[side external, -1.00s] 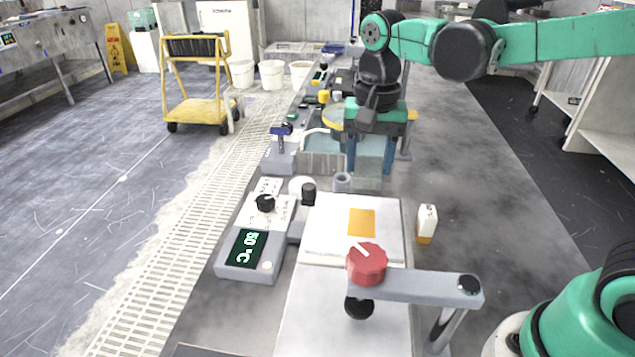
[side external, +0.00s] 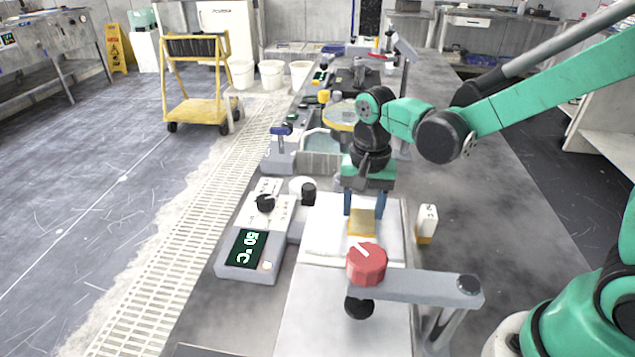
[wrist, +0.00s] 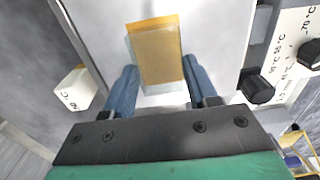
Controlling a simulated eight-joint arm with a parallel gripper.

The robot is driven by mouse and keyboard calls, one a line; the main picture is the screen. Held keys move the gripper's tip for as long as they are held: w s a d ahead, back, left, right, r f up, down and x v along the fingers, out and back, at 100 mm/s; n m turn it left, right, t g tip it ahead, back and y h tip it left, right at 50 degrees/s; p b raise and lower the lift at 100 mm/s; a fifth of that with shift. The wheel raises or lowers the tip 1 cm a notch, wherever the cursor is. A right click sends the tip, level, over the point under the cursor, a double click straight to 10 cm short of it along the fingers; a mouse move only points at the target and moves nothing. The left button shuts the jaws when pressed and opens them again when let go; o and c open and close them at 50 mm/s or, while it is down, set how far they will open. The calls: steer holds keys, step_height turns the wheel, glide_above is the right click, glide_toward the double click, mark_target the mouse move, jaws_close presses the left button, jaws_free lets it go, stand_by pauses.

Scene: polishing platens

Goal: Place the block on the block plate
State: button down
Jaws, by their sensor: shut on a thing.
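The block (side external: 362,217) is a thin, see-through piece. My gripper (side external: 364,211) is shut on it, with blue fingers on either side, low over the white block plate (side external: 322,222). An orange patch on the plate shows through and around the block. In the wrist view the block (wrist: 158,60) sits between my fingers (wrist: 160,72), and the orange patch (wrist: 152,22) shows past its far end, roughly lined up with it. The white plate (wrist: 215,35) spreads around it. I cannot tell whether the block touches the plate.
A red knob (side external: 367,264) on a grey arm (side external: 425,287) stands at the near side of the plate. A controller reading 50 °C (side external: 248,250) lies to the left. A basin (side external: 322,150) is behind.

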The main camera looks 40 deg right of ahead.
steer(key=shift+f, duration=0.15)
steer(key=shift+c, duration=1.3)
jaws_free()
step_height(320, 180, up, 12)
steer(key=n+t, duration=0.6)
steer(key=n, duration=0.1)
glide_toward(363, 210)
steer(key=d+r, duration=0.1)
steer(key=d, duration=0.1)
steer(key=shift+s+f+n+t, duration=0.15)
steer(key=shift+f+n+t, duration=0.2)
steer(key=shift+n+t, duration=0.45)
